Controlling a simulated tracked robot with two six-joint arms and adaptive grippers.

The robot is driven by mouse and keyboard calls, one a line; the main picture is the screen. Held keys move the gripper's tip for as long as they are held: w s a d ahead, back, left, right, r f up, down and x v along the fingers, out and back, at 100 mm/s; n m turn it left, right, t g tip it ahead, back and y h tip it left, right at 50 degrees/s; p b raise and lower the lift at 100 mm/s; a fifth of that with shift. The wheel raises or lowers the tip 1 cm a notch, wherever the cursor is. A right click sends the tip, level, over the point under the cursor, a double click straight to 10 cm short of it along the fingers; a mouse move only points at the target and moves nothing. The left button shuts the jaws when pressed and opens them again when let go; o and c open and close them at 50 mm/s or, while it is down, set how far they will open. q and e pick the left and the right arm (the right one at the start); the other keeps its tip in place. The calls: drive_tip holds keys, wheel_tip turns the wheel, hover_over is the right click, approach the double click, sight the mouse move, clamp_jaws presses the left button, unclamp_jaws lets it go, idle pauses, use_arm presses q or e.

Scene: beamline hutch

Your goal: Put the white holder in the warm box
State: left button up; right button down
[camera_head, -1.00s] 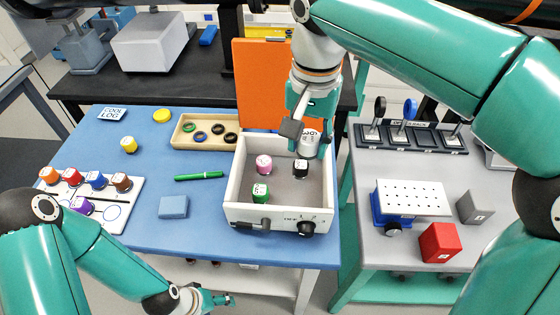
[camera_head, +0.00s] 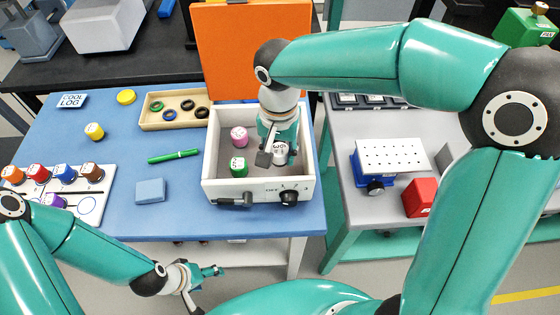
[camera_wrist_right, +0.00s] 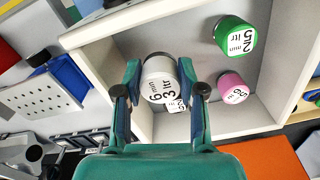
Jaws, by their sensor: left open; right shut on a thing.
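The white holder (camera_head: 280,150), marked 6 and 3, is between the fingers of my right gripper (camera_head: 278,157). In the right wrist view the fingers (camera_wrist_right: 160,72) are closed on the sides of the white holder (camera_wrist_right: 158,68). It is inside the outline of the open warm box (camera_head: 230,189), near the right wall; I cannot tell whether it touches the floor. A pink holder (camera_head: 239,133) and a green holder (camera_head: 238,166) stand in the box's left part. A small label (camera_wrist_right: 176,105) shows close to the white holder. My left gripper (camera_head: 205,283) is open and empty, low in front of the table.
The box's orange lid (camera_head: 250,50) stands open behind. A wooden tray (camera_head: 150,124) with rings, a green pen (camera_head: 174,156) and a blue block (camera_head: 150,190) lie left of the box. A rack (camera_head: 88,208) holds several holders. A red block (camera_head: 420,197) sits on the right table.

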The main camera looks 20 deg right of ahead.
sight(279, 165)
wheel_tip(279, 165, down, 4)
drive_tip(key=shift+f, duration=0.2)
drive_tip(key=shift+s, duration=0.1)
drive_tip(key=shift+f, duration=0.2)
drive_tip(key=c, duration=0.7)
unclamp_jaws()
drive_tip(key=shift+r, duration=0.1)
